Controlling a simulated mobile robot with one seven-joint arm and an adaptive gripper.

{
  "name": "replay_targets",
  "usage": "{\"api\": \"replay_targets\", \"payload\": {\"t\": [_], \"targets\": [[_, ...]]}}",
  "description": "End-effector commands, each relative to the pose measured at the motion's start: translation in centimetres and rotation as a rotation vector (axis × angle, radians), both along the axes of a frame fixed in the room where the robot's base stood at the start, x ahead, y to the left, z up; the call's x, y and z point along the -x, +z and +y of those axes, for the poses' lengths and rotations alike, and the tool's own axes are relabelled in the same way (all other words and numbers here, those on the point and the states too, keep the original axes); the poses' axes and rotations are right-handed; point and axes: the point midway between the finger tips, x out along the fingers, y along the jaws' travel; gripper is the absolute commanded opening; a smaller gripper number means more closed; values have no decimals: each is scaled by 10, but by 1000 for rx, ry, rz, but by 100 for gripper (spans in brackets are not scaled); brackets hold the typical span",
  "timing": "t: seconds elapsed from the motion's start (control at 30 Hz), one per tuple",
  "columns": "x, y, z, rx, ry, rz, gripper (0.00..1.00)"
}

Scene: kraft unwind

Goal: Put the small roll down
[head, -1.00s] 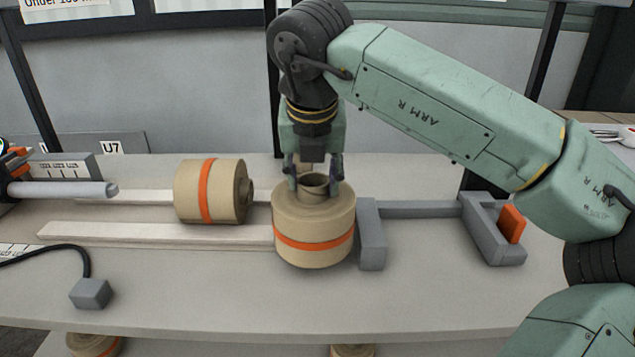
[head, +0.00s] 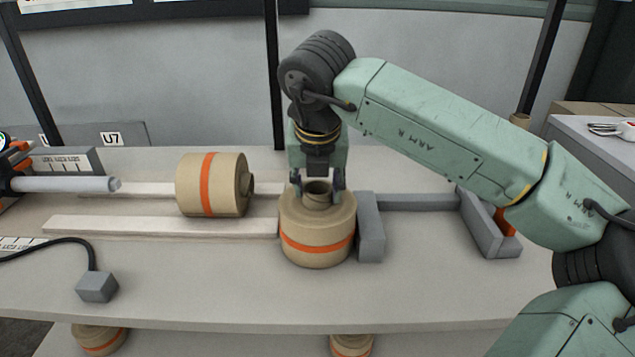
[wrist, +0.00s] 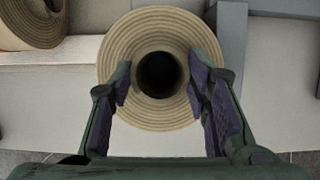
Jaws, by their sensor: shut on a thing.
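The small roll (head: 317,227) is a tan kraft roll with an orange band, upright with its core pointing up. It is over the bench, beside the right end of the pale rails and just left of the grey end block. I cannot tell whether its underside touches the bench. My gripper (head: 318,184) comes down from above and is shut on its raised core. In the wrist view, the fingers (wrist: 160,85) sit on both sides of the core of the small roll (wrist: 148,28), with its dark hole between them.
Another tan roll (head: 207,185) lies on its side on the rails (head: 150,226), to the left. A grey end block (head: 370,228) stands close at right. A cabled grey box (head: 97,287) is at front left. The bench front (head: 230,290) is clear.

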Motion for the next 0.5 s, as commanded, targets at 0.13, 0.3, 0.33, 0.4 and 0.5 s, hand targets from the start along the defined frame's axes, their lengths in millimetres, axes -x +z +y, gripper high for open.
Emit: {"api": "replay_targets", "payload": {"t": [0.13,0.3,0.33,0.4,0.5], "targets": [[0,1,0,0,0,-3,10],[0,-3,0,0,0,0,45],[0,-3,0,0,0,0,47],[0,-3,0,0,0,0,52],[0,-3,0,0,0,0,59]]}}
